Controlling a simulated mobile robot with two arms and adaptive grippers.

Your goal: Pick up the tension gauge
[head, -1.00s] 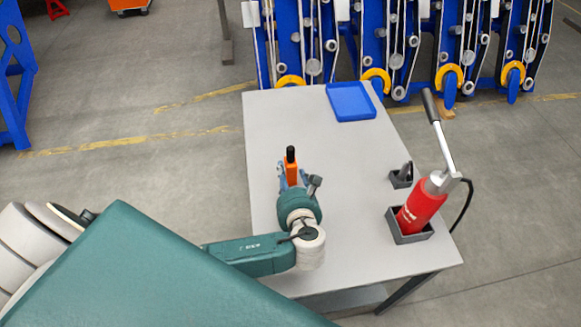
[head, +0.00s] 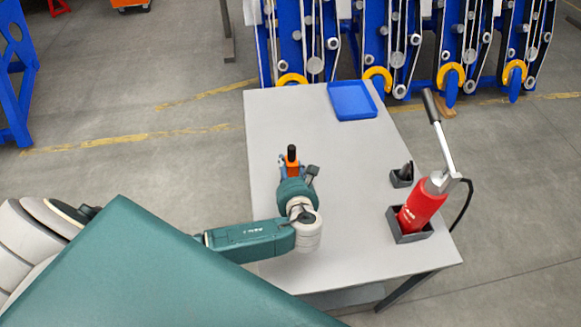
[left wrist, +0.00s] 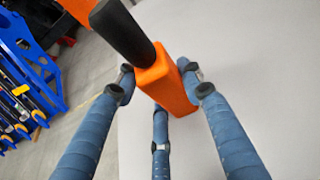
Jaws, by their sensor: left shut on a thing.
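The tension gauge, an orange block with a black rounded end (head: 291,171), is upright over the left part of the grey table (head: 330,150). My left gripper (head: 289,176) is shut on it. In the left wrist view, the blue fingers (left wrist: 158,88) close around the orange body (left wrist: 170,82) from several sides, with the black end pointing to the upper left. I cannot tell whether its lower end touches the table. My right gripper is not in view.
A blue tray (head: 352,101) lies at the table's far edge. A red tool with a long lever (head: 421,206) stands in a dark holder at the right, with a small dark holder (head: 401,179) behind it. Blue machine frames stand beyond. The table's middle is clear.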

